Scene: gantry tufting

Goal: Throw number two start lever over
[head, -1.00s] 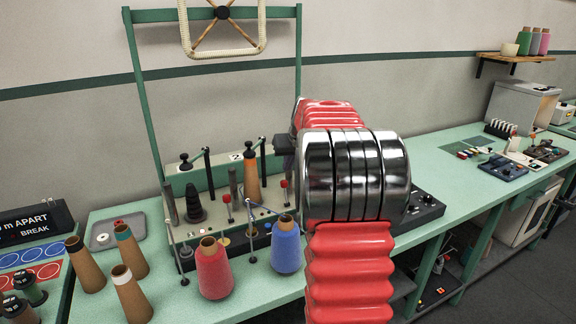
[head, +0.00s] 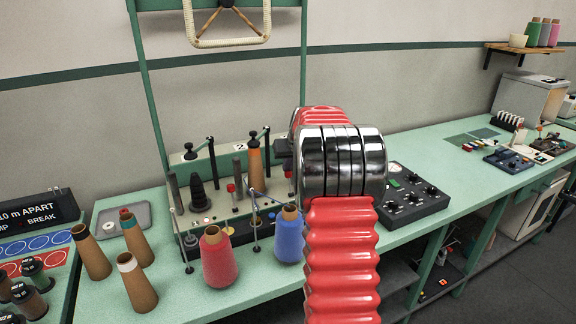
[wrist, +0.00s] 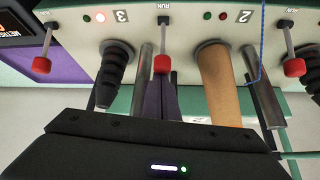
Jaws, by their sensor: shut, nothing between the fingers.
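The wrist view shows the start panel upside down, with several red-knobbed levers. The middle lever (wrist: 161,63) stands in front of my shut, empty fingers (wrist: 161,98), close to their tips; touching or apart I cannot tell. The right lever (wrist: 294,67) and left lever (wrist: 40,65) are clear of them. In the head view one red knob (head: 231,188) shows on the panel; my arm hides my fingers there.
A red cone (head: 219,260) and a blue cone (head: 289,238) stand before the panel. Brown cones (head: 137,285) stand to the left. A black knob box (head: 411,197) sits right of my arm. An orange cone (wrist: 219,85) and dark posts flank my fingers.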

